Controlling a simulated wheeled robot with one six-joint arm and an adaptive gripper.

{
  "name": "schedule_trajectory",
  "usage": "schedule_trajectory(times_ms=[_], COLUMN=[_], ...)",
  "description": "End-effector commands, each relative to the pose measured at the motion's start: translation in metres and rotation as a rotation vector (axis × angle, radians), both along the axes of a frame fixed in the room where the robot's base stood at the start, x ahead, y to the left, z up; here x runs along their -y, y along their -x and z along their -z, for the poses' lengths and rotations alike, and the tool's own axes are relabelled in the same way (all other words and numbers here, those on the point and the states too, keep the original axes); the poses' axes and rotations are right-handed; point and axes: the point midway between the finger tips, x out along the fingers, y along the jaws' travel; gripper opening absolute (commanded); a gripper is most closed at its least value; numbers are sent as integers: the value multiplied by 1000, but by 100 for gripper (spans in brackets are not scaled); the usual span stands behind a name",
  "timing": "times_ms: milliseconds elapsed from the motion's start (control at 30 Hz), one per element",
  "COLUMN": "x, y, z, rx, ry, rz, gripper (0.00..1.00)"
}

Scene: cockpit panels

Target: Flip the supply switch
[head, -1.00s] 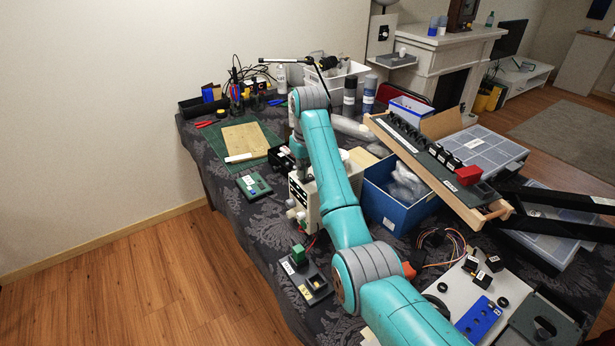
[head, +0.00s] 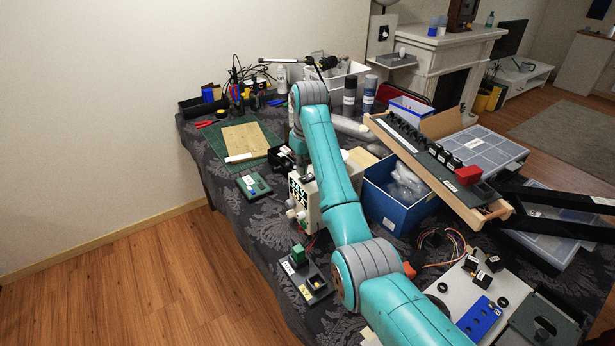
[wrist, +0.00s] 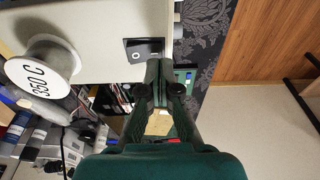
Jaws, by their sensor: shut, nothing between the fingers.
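A black rocker switch (wrist: 143,48) with a white circle mark sits on a pale panel (wrist: 90,22) in the wrist view. It seems to be the supply switch, though no label naming it can be read. My gripper (wrist: 158,68) is shut and empty, its fingertips right beside the switch's edge. I cannot tell whether they touch it. A round knob (wrist: 45,72) labelled "350 C" stands out from the same panel. In the head view the white unit (head: 309,213) stands on the table, partly behind my arm, and the switch cannot be made out there.
A blue box (head: 385,205) and a tilted wooden-framed panel (head: 440,165) stand right of my arm. A small green-topped block (head: 254,185) lies left of the unit. A dark switch box (head: 312,285) lies at the table's front edge. Open floor is at the left.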

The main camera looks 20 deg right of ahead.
Motion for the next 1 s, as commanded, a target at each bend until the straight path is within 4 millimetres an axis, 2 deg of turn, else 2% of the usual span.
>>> schedule_trajectory(times_ms=[633, 1000], x=[0, 0], y=[0, 0], z=[-44, -51], rx=[1, 0], ry=[0, 0], rz=[0, 0], gripper=[0, 0])
